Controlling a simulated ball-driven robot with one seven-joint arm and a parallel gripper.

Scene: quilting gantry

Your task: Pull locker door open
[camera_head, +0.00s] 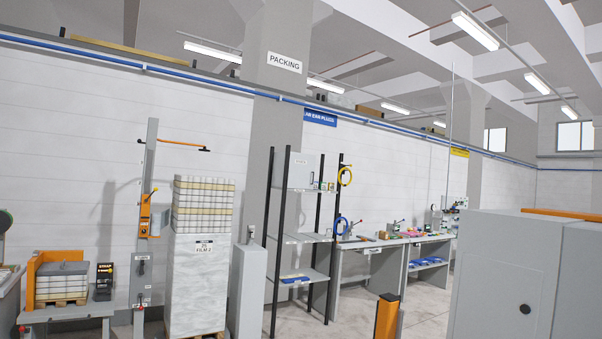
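A large grey cabinet (500,262) stands close at the lower right, cut off by the bottom edge. It looks like the locker, though no label on it is readable. Its front face is flat and appears shut, with a small round black knob or lock (525,309) low on it. A second grey panel or unit (583,280) adjoins it on the right, and an orange strip (560,214) lies along the top. My gripper does not show in this view, so its place relative to the door is hidden.
An orange post (387,317) stands left of the cabinet. Behind are workbenches (385,243), an open shelf rack (305,240), a slim grey cabinet (247,290) and a tall wrapped stack (198,280). Some bare floor (428,308) shows between post and cabinet.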

